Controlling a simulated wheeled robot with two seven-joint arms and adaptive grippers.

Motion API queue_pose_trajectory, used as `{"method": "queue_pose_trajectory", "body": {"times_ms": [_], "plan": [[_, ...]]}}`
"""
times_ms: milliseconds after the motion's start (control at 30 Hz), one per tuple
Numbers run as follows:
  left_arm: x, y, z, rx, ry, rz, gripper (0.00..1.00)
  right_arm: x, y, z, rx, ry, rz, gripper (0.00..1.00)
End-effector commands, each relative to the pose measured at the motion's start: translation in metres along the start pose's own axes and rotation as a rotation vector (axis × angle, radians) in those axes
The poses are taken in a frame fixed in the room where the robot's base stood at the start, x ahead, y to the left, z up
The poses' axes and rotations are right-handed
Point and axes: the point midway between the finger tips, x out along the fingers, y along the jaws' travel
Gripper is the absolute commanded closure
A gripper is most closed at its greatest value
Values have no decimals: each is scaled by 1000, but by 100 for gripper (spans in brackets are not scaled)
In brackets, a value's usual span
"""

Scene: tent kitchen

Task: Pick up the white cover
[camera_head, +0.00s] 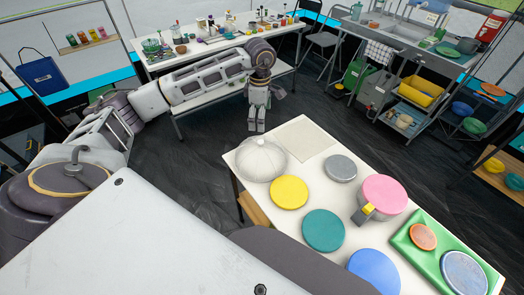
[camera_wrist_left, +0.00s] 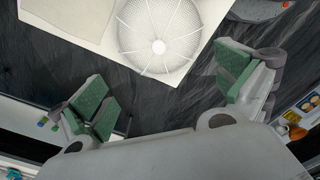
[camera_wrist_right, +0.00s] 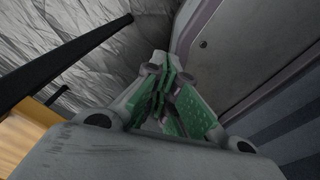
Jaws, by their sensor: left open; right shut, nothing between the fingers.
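The white cover (camera_head: 262,159) is a ribbed see-through dome with a small knob on top. It stands on the near table's far left corner. It also shows in the left wrist view (camera_wrist_left: 158,30), at the top middle. My left gripper (camera_head: 257,125) is in the air beyond the table's far left corner, apart from the cover. In the left wrist view its green-padded fingers (camera_wrist_left: 165,90) are spread with nothing between them. My right gripper (camera_wrist_right: 165,90) is shut and empty in the right wrist view, low beside my own body. I cannot make it out in the head view.
The near table (camera_head: 238,181) also bears a beige square mat (camera_head: 304,138), yellow, grey, teal and blue discs, a pink-lidded pot (camera_head: 384,194) and a green tray (camera_head: 416,255). A cluttered table (camera_head: 160,66) stands behind, a sink unit (camera_head: 410,32) back right. Dark floor lies between.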

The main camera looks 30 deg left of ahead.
Motion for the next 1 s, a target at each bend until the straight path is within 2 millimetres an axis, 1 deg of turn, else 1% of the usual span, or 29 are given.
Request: {"method": "queue_pose_trajectory", "body": {"times_ms": [100, 200, 367, 467, 767, 900, 1000], "plan": [[0, 0, 0, 0, 0, 0, 0, 0, -1, 9, 0, -10, -1, 100], [0, 0, 0, 0, 0, 0, 0, 0, -1, 13, -1, -15, -2, 100], [7, 0, 0, 0, 0, -2, 0, -1, 1, 11, -2, -14, 1, 100], [17, -1, 0, 0, 0, -4, 0, -2, 3, 7, -2, -10, 3, 100], [56, -1, 0, 1, 0, -3, 0, -4, 6, -7, -2, 6, 6, 100], [72, 0, 1, 0, -1, -3, 0, -6, 3, -9, -1, 8, 3, 100], [81, 0, 0, 0, 0, -2, 0, -6, -1, -8, 1, 7, -2, 100]]}}
